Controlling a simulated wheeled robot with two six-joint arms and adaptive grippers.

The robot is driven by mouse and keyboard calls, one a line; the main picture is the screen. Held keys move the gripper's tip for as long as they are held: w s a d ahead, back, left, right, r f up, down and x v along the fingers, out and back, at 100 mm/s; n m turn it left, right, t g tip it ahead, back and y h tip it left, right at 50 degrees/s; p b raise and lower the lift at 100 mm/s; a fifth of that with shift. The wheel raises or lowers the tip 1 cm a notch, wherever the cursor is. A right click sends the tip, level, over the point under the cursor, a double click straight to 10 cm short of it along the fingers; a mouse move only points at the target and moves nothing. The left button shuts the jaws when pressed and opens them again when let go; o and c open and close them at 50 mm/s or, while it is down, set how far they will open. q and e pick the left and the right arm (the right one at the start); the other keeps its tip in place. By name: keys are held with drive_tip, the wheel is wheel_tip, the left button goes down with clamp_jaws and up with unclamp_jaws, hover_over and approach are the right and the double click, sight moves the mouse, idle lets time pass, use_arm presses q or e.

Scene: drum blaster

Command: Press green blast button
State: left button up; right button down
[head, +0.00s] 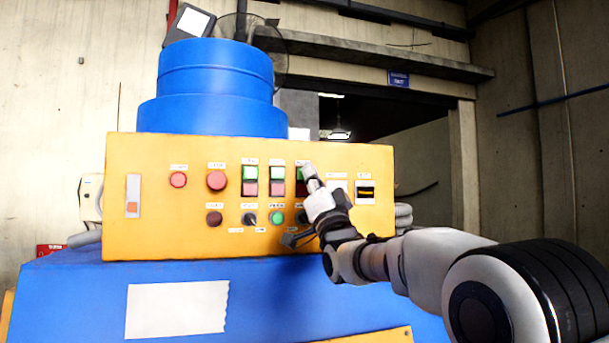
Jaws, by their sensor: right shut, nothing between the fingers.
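The yellow control panel (140,240) faces me. A round green button (277,218) sits in its lower row, right of a dark selector knob (249,219). In the upper row are rectangular switches with green tops and red bottoms, such as the middle one (277,180); the rightmost is partly covered by my right arm. My left gripper is out of view.
Red buttons (216,181) and a dark red one (214,219) are left on the panel. A blue drum (215,75) rises behind it. The blue machine body (80,300) lies below. The panel's left front is clear.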

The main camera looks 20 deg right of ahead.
drive_tip(key=shift+w, duration=0.9)
idle(1.0)
drive_tip(key=shift+s+b, duration=0.85)
drive_tip(key=shift+b, duration=0.35)
drive_tip(key=s+b, duration=0.5)
drive_tip(key=shift+d, duration=0.1)
drive_tip(key=shift+f, duration=0.1)
idle(0.6)
